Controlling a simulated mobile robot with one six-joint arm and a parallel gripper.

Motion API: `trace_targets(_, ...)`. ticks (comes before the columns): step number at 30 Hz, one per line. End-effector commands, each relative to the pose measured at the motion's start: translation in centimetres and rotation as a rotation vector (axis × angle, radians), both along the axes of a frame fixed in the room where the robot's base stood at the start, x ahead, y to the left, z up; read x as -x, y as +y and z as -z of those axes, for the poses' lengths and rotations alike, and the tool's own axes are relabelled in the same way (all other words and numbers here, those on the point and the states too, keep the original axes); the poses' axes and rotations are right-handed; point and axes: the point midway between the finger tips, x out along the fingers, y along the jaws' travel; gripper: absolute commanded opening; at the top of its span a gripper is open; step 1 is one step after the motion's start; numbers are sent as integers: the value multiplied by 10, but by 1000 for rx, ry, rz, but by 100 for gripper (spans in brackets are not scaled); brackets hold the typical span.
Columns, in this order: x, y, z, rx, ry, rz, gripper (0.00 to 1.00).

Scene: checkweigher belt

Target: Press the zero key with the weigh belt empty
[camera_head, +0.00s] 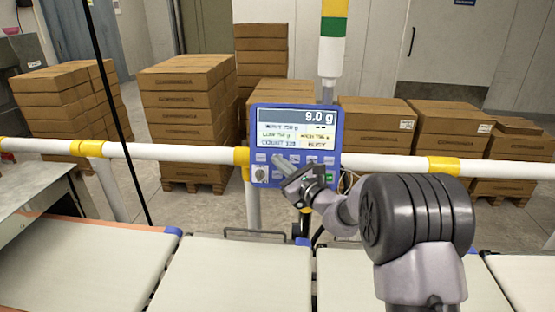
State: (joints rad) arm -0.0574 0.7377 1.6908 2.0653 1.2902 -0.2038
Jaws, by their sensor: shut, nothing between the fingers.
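The blue indicator panel (335,130) is mounted on the white rail. Its screen (296,128) reads 9.0 g at the top, with several smaller lines below, one seeming to read BUSY. Rows of small keys (261,157) lie under the screen; their labels are too small to read, so I cannot tell which is zero. My gripper (279,160) is shut and empty, its tips in front of the upper key row. I cannot tell whether they touch a key, and they hide part of the keypad. The belt section (235,272) below the panel shows no item on it.
Another belt (85,265) lies left and one (525,275) at far right, both bare where seen. A white rail (200,153) with yellow clamps crosses behind them. A thin black pole (118,115) stands left. Stacked cartons (185,95) stand beyond the rail.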

Motion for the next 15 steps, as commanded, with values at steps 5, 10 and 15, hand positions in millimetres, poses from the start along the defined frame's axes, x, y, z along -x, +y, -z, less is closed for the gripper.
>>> trace_targets(5,0,0,0,0,0,0,0)
trace_targets(10,7,0,-1,0,1,0,0)
trace_targets(15,15,1,-3,0,1,0,0)
